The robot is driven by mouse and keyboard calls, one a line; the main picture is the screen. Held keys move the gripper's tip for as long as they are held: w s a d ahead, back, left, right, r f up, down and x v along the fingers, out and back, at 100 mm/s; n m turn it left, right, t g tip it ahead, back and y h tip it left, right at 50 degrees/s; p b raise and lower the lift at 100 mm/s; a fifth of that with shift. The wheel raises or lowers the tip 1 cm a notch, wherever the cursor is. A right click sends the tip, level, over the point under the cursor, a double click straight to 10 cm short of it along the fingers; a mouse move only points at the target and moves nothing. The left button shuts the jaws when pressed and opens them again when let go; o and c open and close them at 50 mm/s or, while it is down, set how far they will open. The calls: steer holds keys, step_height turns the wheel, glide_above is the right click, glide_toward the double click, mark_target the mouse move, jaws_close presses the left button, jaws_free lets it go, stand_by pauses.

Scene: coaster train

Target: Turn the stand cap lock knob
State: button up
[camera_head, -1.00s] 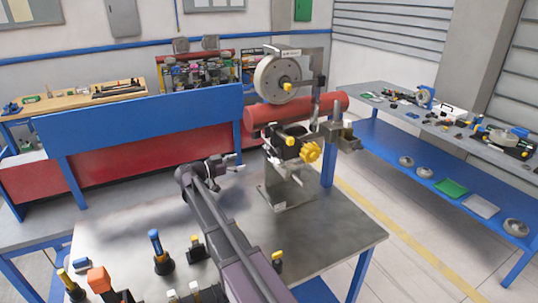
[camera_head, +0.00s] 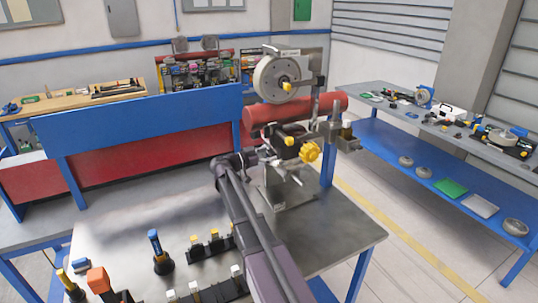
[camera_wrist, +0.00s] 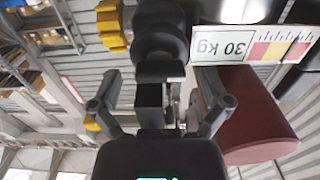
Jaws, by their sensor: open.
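A metal stand (camera_head: 290,190) on the grey workbench carries a dial wheel (camera_head: 277,78) at its top. Lower on it are a large yellow lobed knob (camera_head: 310,152) and a smaller yellow knob (camera_head: 289,141). I cannot tell which knob is the stand cap lock knob. My gripper (camera_head: 268,152) is beside the stand's left side, close to its dark middle part. In the wrist view my gripper (camera_wrist: 158,110) is open, with a dark block (camera_wrist: 150,97) showing between the fingers. Contact cannot be told. A yellow ribbed knob (camera_wrist: 112,25) lies above the left finger.
A red cylinder (camera_head: 268,112) is behind the stand and shows at right in the wrist view (camera_wrist: 250,115). A "30 kg" label (camera_wrist: 250,45) is near it. Tools (camera_head: 160,255) stand at the bench's front left. The bench right of the stand is clear.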

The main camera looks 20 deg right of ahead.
steer(key=shift+d, duration=0.15)
steer(key=c, duration=1.2)
steer(key=shift+o, duration=0.2)
